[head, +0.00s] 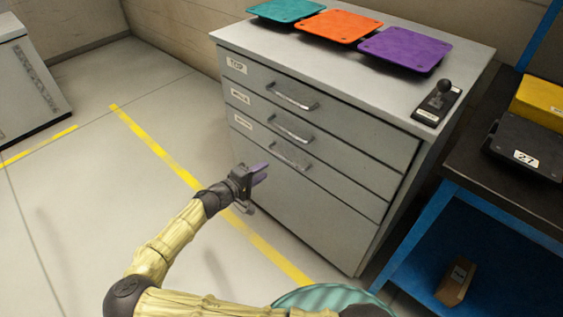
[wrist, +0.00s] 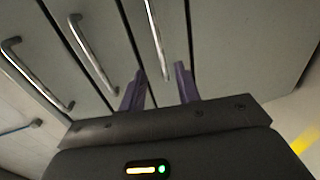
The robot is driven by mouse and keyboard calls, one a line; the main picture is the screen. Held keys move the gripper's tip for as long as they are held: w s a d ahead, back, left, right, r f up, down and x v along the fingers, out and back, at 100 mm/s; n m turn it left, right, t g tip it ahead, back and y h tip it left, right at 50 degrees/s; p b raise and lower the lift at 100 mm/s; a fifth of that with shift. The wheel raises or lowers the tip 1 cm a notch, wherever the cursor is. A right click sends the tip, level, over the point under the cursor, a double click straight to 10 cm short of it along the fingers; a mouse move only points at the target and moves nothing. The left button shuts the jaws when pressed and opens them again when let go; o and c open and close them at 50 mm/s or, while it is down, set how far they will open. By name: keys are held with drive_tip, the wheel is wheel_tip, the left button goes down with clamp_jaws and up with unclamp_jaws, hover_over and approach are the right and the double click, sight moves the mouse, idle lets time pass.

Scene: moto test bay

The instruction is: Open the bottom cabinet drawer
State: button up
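The bottom drawer (head: 315,178) is the third labelled drawer of the grey cabinet, above a plain lower panel. It appears shut. Its metal bar handle (head: 289,157) also shows in the wrist view (wrist: 157,42), the rightmost of three handles there. My gripper (head: 262,174) is in front of the cabinet, a little left of and below that handle in the head view. In the wrist view its two purple fingers (wrist: 160,86) are apart with nothing between them. The lower end of the handle lies just beyond the gap. I cannot tell whether they touch.
The top drawer handle (head: 292,97) and middle drawer handle (head: 290,129) are above; both drawers appear shut. A blue-framed bench (head: 480,205) stands right. Floor at left is clear.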

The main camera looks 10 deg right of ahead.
drive_tip(key=b+x, duration=0.1)
drive_tip(key=x, duration=0.9)
drive_tip(key=shift+b, duration=0.3)
clamp_jaws()
